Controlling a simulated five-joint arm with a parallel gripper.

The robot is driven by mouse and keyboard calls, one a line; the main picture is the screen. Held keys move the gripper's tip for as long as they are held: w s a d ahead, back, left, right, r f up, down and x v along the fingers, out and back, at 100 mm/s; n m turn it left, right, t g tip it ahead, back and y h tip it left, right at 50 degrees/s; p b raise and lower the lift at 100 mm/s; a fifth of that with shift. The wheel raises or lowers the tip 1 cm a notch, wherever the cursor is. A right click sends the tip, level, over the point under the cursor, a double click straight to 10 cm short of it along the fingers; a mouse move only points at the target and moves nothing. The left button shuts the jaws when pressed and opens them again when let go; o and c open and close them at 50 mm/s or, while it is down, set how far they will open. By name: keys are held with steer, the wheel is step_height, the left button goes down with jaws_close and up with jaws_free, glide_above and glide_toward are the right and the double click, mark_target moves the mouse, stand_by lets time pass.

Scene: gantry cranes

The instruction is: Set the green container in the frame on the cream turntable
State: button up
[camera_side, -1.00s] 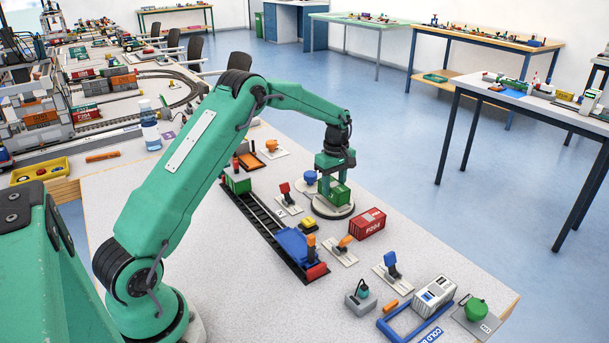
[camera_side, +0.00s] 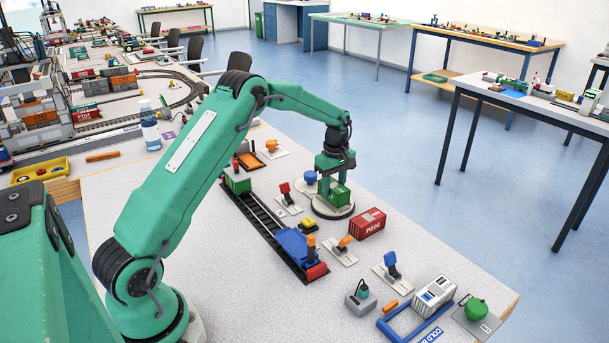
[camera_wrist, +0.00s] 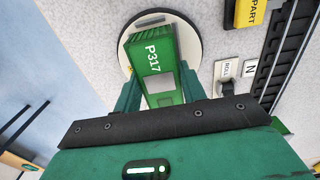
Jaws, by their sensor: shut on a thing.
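A green container (camera_side: 340,194) marked P317 is between the fingers of my gripper (camera_side: 333,182), which is shut on it. It also shows in the wrist view (camera_wrist: 152,62), with my gripper's fingers (camera_wrist: 163,88) on both its sides. The container is over the round cream turntable (camera_side: 333,212), whose rim also shows in the wrist view (camera_wrist: 196,42). I cannot tell whether the container touches the turntable. The frame on the turntable is mostly hidden by the container and my gripper.
A red container (camera_side: 368,224) stands just right of the turntable. Small levers and a blue knob (camera_side: 310,177) stand close by. A white container (camera_side: 434,297) is at the front right.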

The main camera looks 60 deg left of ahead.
steer(key=shift+f, duration=0.6)
stand_by(0.9)
steer(key=o, duration=1)
steer(key=shift+r, duration=3.5)
steer(key=shift+r, duration=0.1)
